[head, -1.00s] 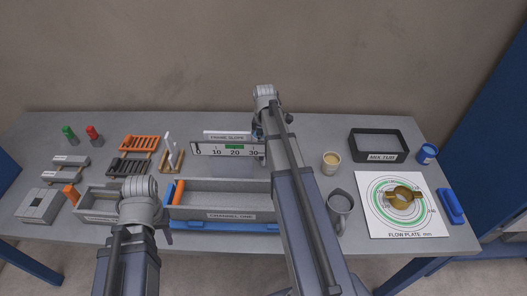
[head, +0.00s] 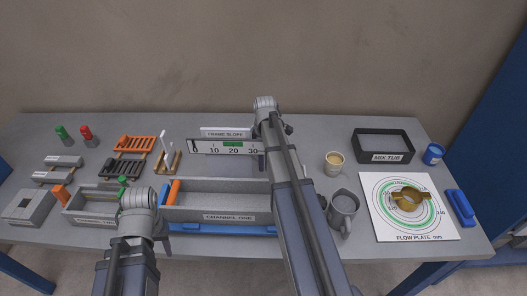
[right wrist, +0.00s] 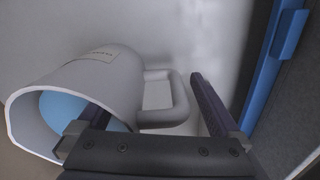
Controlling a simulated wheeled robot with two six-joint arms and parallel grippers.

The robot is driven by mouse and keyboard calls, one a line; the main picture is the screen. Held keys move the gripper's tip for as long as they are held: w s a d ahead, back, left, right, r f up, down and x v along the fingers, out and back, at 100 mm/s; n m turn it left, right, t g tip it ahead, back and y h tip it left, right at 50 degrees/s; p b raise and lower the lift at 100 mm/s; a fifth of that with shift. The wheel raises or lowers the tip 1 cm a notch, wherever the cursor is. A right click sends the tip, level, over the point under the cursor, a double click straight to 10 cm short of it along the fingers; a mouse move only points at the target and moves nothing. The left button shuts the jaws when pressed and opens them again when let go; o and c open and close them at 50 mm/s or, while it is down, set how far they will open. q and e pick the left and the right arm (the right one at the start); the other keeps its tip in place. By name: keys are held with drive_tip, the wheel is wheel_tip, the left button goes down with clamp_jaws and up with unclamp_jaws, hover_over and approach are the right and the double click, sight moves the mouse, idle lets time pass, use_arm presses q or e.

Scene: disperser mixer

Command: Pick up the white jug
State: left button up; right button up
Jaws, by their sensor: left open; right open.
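The white jug (right wrist: 105,80) fills the left of the right wrist view, with a label on its side and something blue inside its wide mouth. Its squared handle (right wrist: 178,100) points right, toward the middle. My right gripper (right wrist: 155,115) is open around the handle area, one finger overlapping the jug's mouth and the other beyond the handle. I cannot tell whether either finger touches the jug. In the head view my right arm hides its own gripper. A grey-looking handled jug (head: 343,207) stands just right of that arm. My left arm is at lower left, its fingers hard to make out.
A long trough marked channel one (head: 225,217) lies left of my right arm. A beige cup (head: 334,162), the mix tub (head: 386,158) and the flow plate (head: 385,222) with a brass ring (head: 410,199) are to the right. A blue strip (right wrist: 272,75) runs beside the right finger.

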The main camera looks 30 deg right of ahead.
drive_tip(key=shift+c, duration=0.2)
clamp_jaws()
idle(0.5)
